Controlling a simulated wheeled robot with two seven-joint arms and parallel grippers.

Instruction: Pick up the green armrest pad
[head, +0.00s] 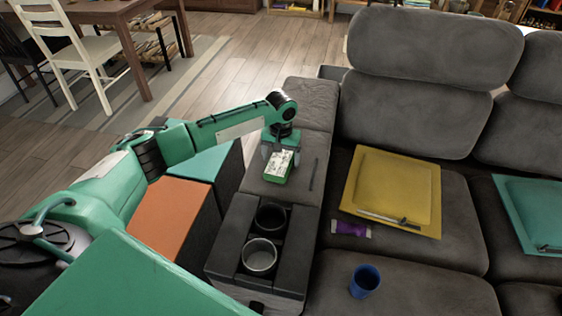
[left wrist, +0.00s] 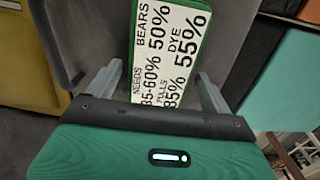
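A small green pad (head: 278,168) with a white printed top lies on the grey armrest. It is probably the armrest pad. In the left wrist view the pad (left wrist: 168,50) shows large black words and percentages, with a green edge. My left gripper (head: 281,152) points down over the pad. Its two fingers (left wrist: 160,92) are spread, one on each side of the pad, with a visible gap at the left finger. I cannot tell whether the right finger touches it. My right gripper is not in view.
A dark pen-like stick (head: 313,175) lies right of the pad. A cup-holder console (head: 227,243) stands in front. A yellow tray (head: 392,180), a purple packet (head: 351,229) and a blue cup (head: 364,281) are on the sofa seat. Orange (head: 172,215) and teal (head: 207,160) blocks flank the armrest's left.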

